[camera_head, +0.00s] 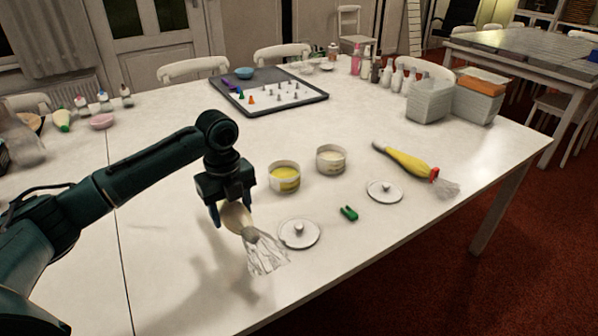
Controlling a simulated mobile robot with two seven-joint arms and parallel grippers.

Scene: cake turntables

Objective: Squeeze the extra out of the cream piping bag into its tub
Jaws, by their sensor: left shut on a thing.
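My left gripper (232,216) is shut on the cream piping bag (238,217). The bag hangs below the gripper, in front of the tubs, with its clear crumpled end (266,252) towards the lower right. Its nozzle is hidden behind the gripper. A tub with cream-coloured filling (331,160) stands open in the middle of the table, to the right of a tub with yellow filling (285,177). Two white lids with knobs lie on the table, one near the bag (299,234) and one further right (384,192). My right gripper is not in view.
A yellow piping bag (406,164) with a red clip lies at the right. A green clip (349,213) lies between the lids. A dark tray (268,96) with small nozzles, bottles (365,62) and grey bins (430,101) stand further back. The front right of the table is clear.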

